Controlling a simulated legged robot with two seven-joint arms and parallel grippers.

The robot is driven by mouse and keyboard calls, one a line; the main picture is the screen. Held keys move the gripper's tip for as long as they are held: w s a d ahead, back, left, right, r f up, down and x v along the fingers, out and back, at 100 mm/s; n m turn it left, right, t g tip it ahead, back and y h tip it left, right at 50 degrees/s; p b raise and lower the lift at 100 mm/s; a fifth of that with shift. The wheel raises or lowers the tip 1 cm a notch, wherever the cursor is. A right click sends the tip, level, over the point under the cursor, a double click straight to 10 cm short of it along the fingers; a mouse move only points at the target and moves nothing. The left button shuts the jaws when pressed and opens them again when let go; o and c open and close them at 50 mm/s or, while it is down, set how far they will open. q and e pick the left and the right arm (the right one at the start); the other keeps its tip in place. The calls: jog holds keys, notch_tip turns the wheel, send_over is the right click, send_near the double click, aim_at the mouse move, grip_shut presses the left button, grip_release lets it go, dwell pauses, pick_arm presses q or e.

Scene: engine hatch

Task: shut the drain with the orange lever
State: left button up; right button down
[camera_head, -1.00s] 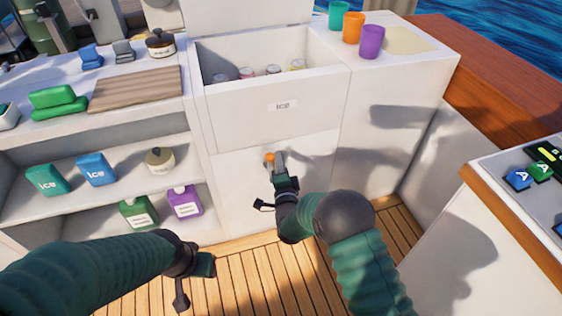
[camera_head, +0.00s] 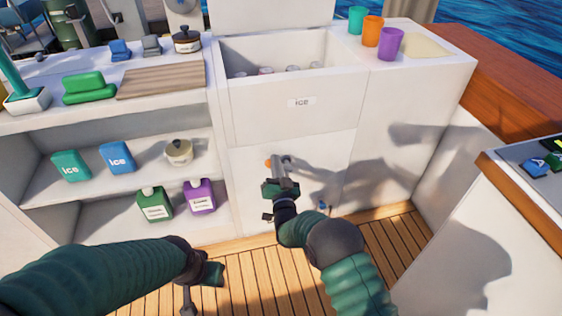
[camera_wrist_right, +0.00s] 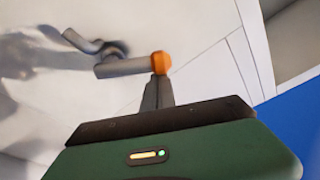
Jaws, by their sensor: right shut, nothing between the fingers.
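The drain lever's orange knob (camera_head: 268,163) shows low on the white front under the ice bin, just left of my right gripper. In the right wrist view the orange knob (camera_wrist_right: 160,63) ends a grey lever arm (camera_wrist_right: 122,67), beside a curved grey spout (camera_wrist_right: 82,41). My right gripper (camera_head: 284,166) is shut and empty at the lever. Its fingertips (camera_wrist_right: 157,92) reach the knob's lower edge in the wrist view; I cannot tell whether they touch. My left gripper (camera_head: 207,272) hangs over the deck at lower left, away from the lever; its jaws are unclear.
The open ice bin (camera_head: 290,105) is above the lever. Shelves at left hold ice packs (camera_head: 116,157) and jugs (camera_head: 154,204). Cups (camera_head: 390,43) stand on the right counter. A console (camera_head: 535,185) stands at right. The wooden deck (camera_head: 250,285) is clear.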

pick_arm(q)
jog(key=shift+s+a+f+b, duration=0.1)
jog(key=shift+a+f+b, duration=0.2)
jog(key=shift+f+b, duration=0.2)
pick_arm(e)
jog(key=shift+s+a+f+n+y, duration=0.2)
jog(key=shift+a+f+n+y, duration=0.15)
jog(key=shift+a+f+n, duration=0.45)
jog(key=shift+s+a+f+n+y, duration=0.2)
jog(key=shift+a+f+n+y, duration=0.15)
jog(key=shift+f+n, duration=0.85)
jog(key=shift+s+a, duration=0.1)
jog(key=shift+r, duration=0.1)
jog(key=r+p, duration=0.1)
jog(key=r, duration=0.1)
jog(key=w+r+p, duration=0.1)
jog(key=r, duration=0.1)
jog(key=shift+a+r, duration=0.2)
jog(key=shift+r, duration=0.1)
pick_arm(q)
jog(key=p+v, duration=0.4)
jog(key=v, duration=0.2)
jog(key=shift+a+r+p, duration=0.3)
jog(key=shift+r, duration=0.05)
pick_arm(e)
jog(key=v, duration=1)
jog(key=shift+f, duration=0.2)
